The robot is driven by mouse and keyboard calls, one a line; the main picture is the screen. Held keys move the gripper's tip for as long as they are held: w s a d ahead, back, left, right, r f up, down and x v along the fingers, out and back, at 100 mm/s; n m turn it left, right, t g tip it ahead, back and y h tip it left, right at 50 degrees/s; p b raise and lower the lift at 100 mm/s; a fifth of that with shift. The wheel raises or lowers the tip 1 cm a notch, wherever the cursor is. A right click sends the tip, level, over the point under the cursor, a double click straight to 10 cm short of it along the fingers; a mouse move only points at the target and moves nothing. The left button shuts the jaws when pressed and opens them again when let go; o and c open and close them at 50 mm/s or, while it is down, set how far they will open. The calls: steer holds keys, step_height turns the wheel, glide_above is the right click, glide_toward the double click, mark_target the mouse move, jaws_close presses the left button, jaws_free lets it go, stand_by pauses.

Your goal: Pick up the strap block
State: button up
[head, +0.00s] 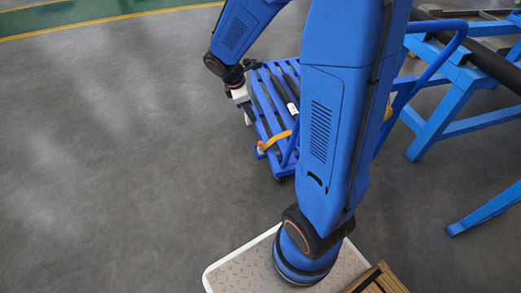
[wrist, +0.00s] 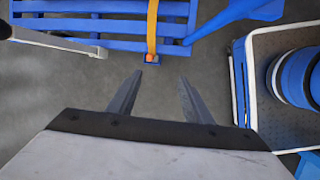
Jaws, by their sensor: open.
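An orange strap (wrist: 152,28) runs over a blue slatted cart (wrist: 95,24) in the wrist view and ends at a small block (wrist: 152,58) at the cart's edge. This small block seems to be the strap block. In the head view, the strap (head: 276,140) lies across the cart's near end, with a small orange block (head: 262,146) at its left end. My gripper (wrist: 160,76) is open and empty. Its fingertips appear just below the block in the wrist view, apart from it; the height between them is unclear. In the head view, my gripper (head: 247,113) is beside the cart's left edge.
A blue handle rail (head: 440,62) rises at the cart's right. A blue stand (head: 440,125) with a dark tube is farther right. Grey floor (head: 110,170) is clear on the left.

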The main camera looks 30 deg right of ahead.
steer(key=w+d+f+n+g+h, duration=0.1)
steer(key=w+f+n, duration=0.25)
steer(key=f, duration=0.35)
steer(key=w+f+n, duration=0.3)
steer(key=f+n, duration=0.1)
steer(key=f, duration=0.4)
glide_toward(261, 144)
steer(key=x, duration=0.4)
steer(key=w+x, duration=0.1)
steer(key=x, duration=0.1)
steer(key=shift+w+a+f, duration=0.1)
steer(key=shift+a+f, duration=0.05)
steer(key=shift+f, duration=0.05)
steer(key=shift+x, duration=2.6)
steer(key=shift+r, duration=0.1)
jaws_close()
